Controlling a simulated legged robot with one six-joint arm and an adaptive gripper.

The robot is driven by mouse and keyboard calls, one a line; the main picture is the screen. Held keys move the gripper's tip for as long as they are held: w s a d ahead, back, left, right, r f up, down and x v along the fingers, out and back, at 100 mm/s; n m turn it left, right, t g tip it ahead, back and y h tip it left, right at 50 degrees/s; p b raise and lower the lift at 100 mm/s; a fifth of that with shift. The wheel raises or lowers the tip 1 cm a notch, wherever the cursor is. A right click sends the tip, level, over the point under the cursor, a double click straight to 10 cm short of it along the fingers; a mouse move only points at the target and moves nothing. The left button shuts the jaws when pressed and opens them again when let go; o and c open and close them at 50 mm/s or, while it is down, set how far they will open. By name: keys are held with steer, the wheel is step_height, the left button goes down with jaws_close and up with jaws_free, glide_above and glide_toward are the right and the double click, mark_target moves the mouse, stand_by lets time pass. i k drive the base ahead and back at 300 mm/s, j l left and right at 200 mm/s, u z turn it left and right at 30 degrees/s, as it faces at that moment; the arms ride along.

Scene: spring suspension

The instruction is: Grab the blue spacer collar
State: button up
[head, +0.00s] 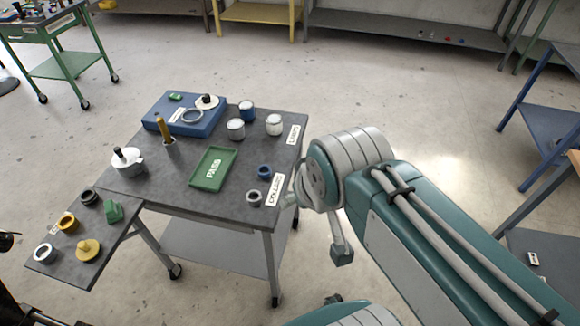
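The blue spacer collar (265,171) is a short dark-blue ring on the right side of the grey cart top (175,195), beside a white label that seems to read COLLARS (275,190). A dark grey collar (254,198) sits just in front of it, nearer the cart's front edge. My teal and grey arm comes in from the lower right, and its grey joint is right of the cart. My gripper cannot be made out clearly; it is mostly hidden around that joint, and its opening does not show. Nothing is seen touching the blue collar.
A green tray (206,185) lies left of the collars. White and blue cups (247,111) stand behind. A blue box (160,121) is at the back left. A lidded pot (128,162) and brass post (163,130) stand left. A side shelf (62,268) holds several small parts.

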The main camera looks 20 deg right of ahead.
mark_target(263, 167)
steer(key=i+l+u, duration=0.2)
steer(key=u, duration=0.2)
steer(key=i+l+u, duration=0.15)
steer(key=l+u, duration=0.2)
steer(key=i+l+u, duration=0.15)
steer(key=l+u, duration=0.25)
